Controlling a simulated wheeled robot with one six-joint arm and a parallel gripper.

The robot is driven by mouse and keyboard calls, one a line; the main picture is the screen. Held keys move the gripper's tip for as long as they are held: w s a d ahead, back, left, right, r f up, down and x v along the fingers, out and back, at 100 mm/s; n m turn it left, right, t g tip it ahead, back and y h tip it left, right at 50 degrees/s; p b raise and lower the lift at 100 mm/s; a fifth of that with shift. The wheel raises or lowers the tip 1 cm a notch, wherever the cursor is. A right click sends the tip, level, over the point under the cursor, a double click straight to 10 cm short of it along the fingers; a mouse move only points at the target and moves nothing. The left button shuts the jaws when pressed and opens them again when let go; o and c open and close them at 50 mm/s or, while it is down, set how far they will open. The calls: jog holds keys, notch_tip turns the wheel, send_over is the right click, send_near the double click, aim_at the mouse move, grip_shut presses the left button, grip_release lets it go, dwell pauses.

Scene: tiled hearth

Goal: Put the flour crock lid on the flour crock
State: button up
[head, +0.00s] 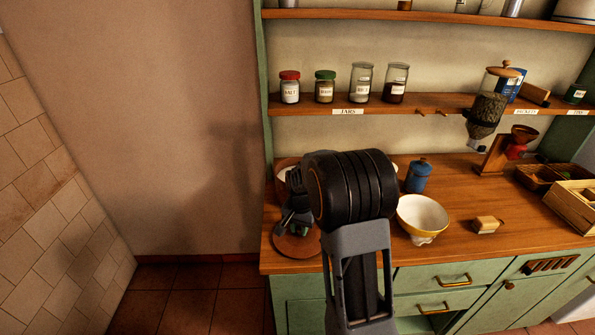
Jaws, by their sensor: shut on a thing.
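My gripper (285,226) is partly hidden by my own black wrist, at the left end of the wooden counter. It is shut and its fingers point down at a round brown wooden disc (298,248), which looks like the flour crock lid. The grip itself is hard to see. The disc is low over the counter's front left corner; I cannot tell whether it touches the wood. Behind my wrist, a pale round thing with a brownish top (284,166) shows only in part. It may be the flour crock, but no label is visible.
A yellow-and-white bowl (424,214), a blue lidded canister (418,176) and a small block (487,225) stand right of my arm. A coffee grinder (507,150) and wooden boxes (575,205) are farther right. A shelf with several jars (325,88) hangs above.

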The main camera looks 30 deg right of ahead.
grip_shut()
jog(key=shift+r+p, duration=2.6)
jog(key=shift+r, duration=0.95)
